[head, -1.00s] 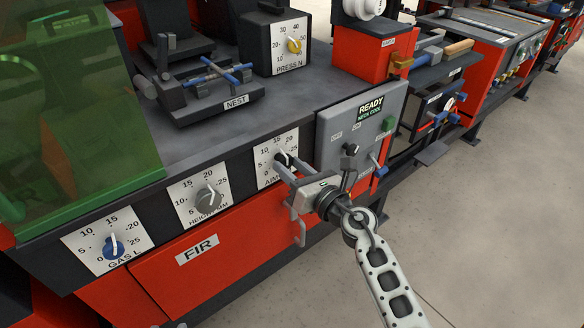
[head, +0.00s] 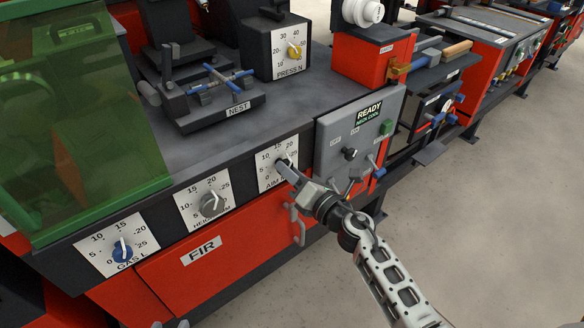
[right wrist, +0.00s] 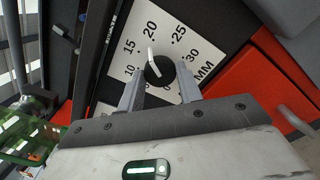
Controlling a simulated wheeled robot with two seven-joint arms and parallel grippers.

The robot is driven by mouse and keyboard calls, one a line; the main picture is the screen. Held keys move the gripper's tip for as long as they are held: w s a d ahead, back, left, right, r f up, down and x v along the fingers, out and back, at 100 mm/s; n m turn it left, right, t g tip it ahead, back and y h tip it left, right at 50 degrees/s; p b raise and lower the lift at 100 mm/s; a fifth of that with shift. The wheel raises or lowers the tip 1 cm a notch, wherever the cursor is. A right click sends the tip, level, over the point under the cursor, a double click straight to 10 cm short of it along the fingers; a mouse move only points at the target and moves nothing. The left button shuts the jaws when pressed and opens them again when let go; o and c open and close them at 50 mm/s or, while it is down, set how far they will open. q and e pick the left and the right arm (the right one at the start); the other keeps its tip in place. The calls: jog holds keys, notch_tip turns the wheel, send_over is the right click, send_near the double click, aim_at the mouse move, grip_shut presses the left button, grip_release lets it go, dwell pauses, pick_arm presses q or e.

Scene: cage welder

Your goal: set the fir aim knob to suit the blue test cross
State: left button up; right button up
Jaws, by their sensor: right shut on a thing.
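The fir aim knob (right wrist: 160,70) is black with a white pointer. In the right wrist view the pointer is close to the 20 mark, slightly towards 15. My right gripper (right wrist: 158,72) is shut on this knob, one finger on each side. The blue test cross (head: 231,82) lies on the dark nest (head: 190,122) on the bench top. Only a grey tip of my left gripper (head: 172,324) shows at the bottom edge; its jaws cannot be made out.
The height knob (head: 211,205) and blue gas knob (head: 122,251) are on the same front panel, left of the aim dial. A grey panel (head: 333,143) with a READY display, switch and green button stands right of it. A grey handle (head: 298,226) sticks out below.

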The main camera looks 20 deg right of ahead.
jog(key=m+p, duration=0.3)
jog(key=m, duration=0.8)
jog(key=shift+p, duration=0.35)
jog(key=shift+m, duration=0.3)
jog(key=o, duration=1)
jog(key=shift+s, duration=0.1)
jog(key=v, duration=1.6)
jog(key=shift+b, duration=0.4)
